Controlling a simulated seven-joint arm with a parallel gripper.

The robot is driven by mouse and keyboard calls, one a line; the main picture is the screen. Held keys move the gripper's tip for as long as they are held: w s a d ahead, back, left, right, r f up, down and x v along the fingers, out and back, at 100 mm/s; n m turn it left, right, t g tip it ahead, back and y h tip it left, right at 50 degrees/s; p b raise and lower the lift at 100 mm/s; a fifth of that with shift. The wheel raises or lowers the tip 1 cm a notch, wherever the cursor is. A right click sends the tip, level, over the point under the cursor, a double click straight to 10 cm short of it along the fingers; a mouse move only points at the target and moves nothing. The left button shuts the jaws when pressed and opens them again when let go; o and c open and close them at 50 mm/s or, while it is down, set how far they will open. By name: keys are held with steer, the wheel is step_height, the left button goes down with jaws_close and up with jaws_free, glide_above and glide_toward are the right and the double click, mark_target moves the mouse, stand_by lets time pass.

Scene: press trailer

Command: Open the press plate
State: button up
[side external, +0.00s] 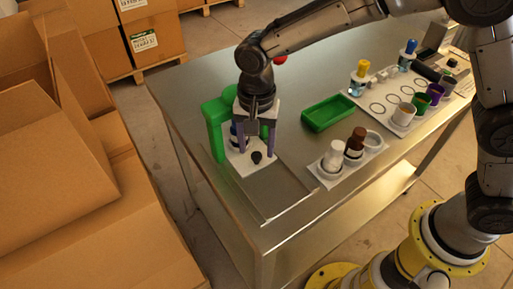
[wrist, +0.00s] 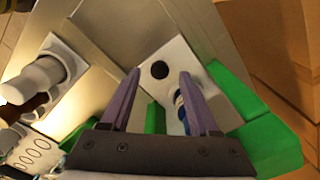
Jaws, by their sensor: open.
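The press has a green frame (side external: 213,128) at the table's left side, also seen in the wrist view (wrist: 270,145). Its white plate (side external: 238,163) carries a round black knob (side external: 257,158); both show in the wrist view, the plate (wrist: 190,62) and the knob (wrist: 159,69). My gripper (side external: 257,153) points down over the plate with its purple fingers apart and nothing held. In the wrist view the knob appears between the fingertips, slightly beyond them; I cannot tell the exact gap. A blue part (wrist: 180,102) is partly hidden behind one finger.
A flat, thin tray (side external: 268,190) lies in front of the plate. A green bin (side external: 328,112) and a holder with a white bottle (side external: 334,156) and a brown bottle (side external: 355,143) stand to the right. Cups (side external: 403,114) stand farther right. Cardboard boxes (side external: 60,170) rise left of the table.

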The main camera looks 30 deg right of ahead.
steer(key=shift+f, duration=0.85)
steer(key=shift+c, duration=0.2)
jaws_close()
stand_by(0.7)
